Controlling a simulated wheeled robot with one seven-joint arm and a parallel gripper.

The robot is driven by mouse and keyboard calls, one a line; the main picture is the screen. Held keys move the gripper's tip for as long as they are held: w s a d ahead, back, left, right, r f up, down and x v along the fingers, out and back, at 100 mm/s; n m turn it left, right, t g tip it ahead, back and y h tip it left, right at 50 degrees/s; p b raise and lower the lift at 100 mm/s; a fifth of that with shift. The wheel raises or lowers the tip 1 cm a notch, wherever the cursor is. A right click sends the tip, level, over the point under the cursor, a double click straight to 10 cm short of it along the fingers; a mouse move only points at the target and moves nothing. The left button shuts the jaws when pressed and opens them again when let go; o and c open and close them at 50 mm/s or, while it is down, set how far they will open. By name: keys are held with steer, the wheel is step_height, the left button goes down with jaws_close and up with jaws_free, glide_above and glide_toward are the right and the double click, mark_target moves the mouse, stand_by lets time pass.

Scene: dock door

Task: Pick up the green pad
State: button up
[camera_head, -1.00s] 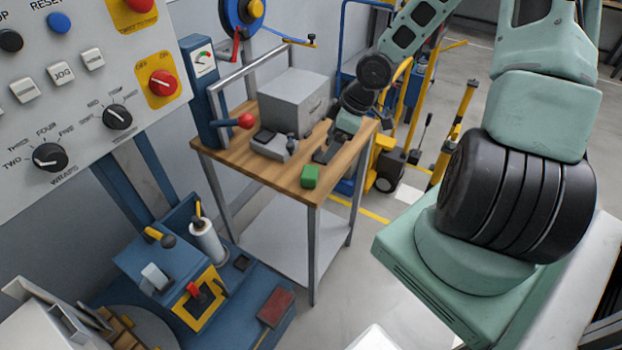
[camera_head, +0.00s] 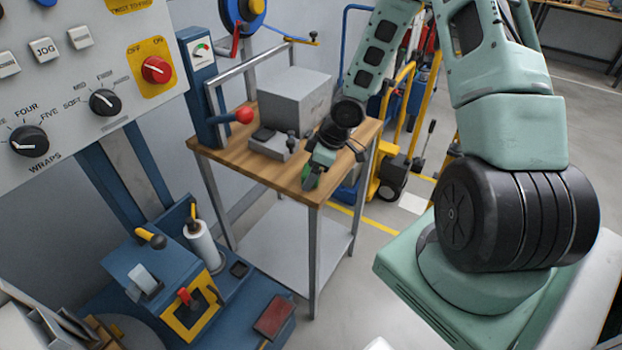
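The green pad (camera_head: 308,184) is on the wooden top of the workbench (camera_head: 231,169), near its front right corner. Only a small part of the pad shows, because my gripper (camera_head: 311,177) covers most of it. My gripper points down at the pad, with its fingers at or around it. I cannot tell whether the fingers touch the pad or how far apart they are.
A grey box (camera_head: 295,97) and a small grey device (camera_head: 270,146) stand on the bench behind my gripper. A blue post with a gauge (camera_head: 201,90) and a red-knobbed lever (camera_head: 243,115) rise at the bench's left. A control panel (camera_head: 75,85) fills the upper left.

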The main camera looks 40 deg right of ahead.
steer(key=shift+w+a+f, duration=0.1)
steer(key=shift+w+f, duration=0.05)
steer(key=shift+f, duration=0.25)
steer(key=shift+c, duration=0.3)
steer(key=c, duration=1.1)
steer(key=shift+r, duration=0.15)
step_height(320, 180, up, 10)
steer(key=p, duration=0.4)
steer(key=shift+p, duration=0.3)
